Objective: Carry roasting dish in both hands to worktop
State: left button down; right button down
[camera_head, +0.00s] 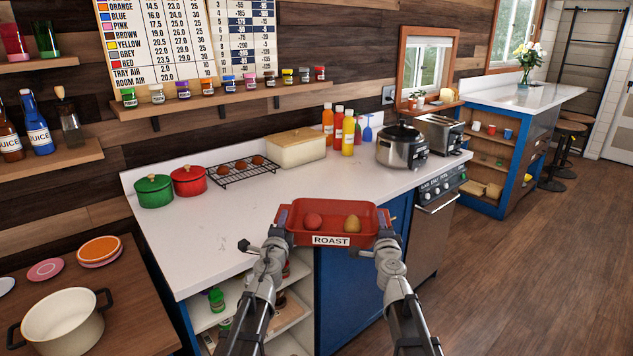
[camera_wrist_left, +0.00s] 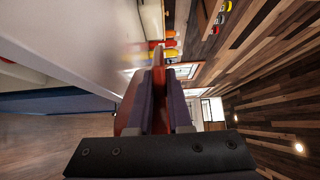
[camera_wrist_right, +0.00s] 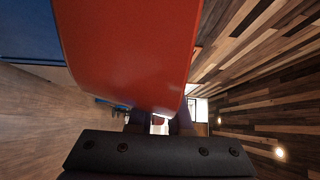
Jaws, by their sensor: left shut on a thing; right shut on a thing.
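The red roasting dish (camera_head: 372,239), labelled ROAST, is held between my two hands at the worktop's front edge in the head view. It looks level, with a reddish round item (camera_head: 312,219) and a yellowish one (camera_head: 352,223) inside. My left gripper (camera_head: 278,230) is shut on its left end, and my right gripper (camera_head: 385,232) on its right end. The dish's red side fills much of the right wrist view (camera_wrist_right: 130,55); a strip of red shows between the fingers in the left wrist view (camera_wrist_left: 158,85). The white worktop (camera_head: 225,225) lies behind it; I cannot tell the gap beneath the dish.
Green (camera_head: 154,191) and red pots (camera_head: 189,181), a wire rack (camera_head: 243,172), a cream box (camera_head: 297,149), bottles (camera_head: 348,135), a cooker pot (camera_head: 401,147) and a toaster (camera_head: 440,132) stand along the worktop's back. Its front middle is clear. A cream pot (camera_head: 62,320) stands lower left.

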aim_at(318, 191)
jog(key=i+j, duration=0.15)
jog(key=i, duration=0.4)
jog(key=i+j, duration=0.15)
jog(key=i, duration=0.45)
